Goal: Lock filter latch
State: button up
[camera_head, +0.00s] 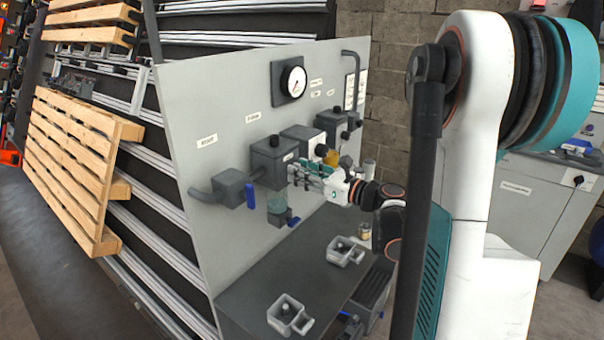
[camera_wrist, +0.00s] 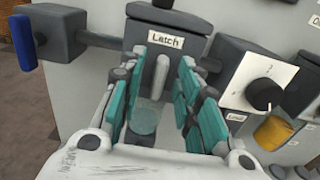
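The filter unit (camera_head: 272,158) is a dark grey block on the grey panel, with a translucent greenish bowl (camera_head: 277,203) below it. In the wrist view the filter block (camera_wrist: 200,22) carries a label reading "Latch". A light grey latch lever (camera_wrist: 161,76) stands upright just below the label. My gripper (camera_head: 296,175) is at the front of the filter unit. In the wrist view my gripper (camera_wrist: 170,66) is open, its teal-padded fingers on either side of the lever. I see a gap beside the lever; contact is not clear. The bowl (camera_wrist: 145,118) shows between the fingers.
Left of the filter is a valve box with a blue handle (camera_wrist: 24,43). A pressure gauge (camera_head: 293,79) sits above. Grey trays (camera_head: 288,312) lie on the dark shelf (camera_head: 245,302) below.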

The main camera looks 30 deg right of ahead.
jog(key=shift+w, duration=0.2)
jog(key=shift+a, duration=0.1)
grip_shut()
jog(key=shift+s+a+f+n+b, duration=0.15)
jog(key=shift+n+b, duration=0.9)
jog(key=shift+n, duration=3.4)
jog(key=shift+w+a+f+n+b, duration=0.15)
jog(key=shift+n+b, duration=0.9)
jog(key=shift+n, duration=3.4)
jog(key=shift+s, duration=0.1)
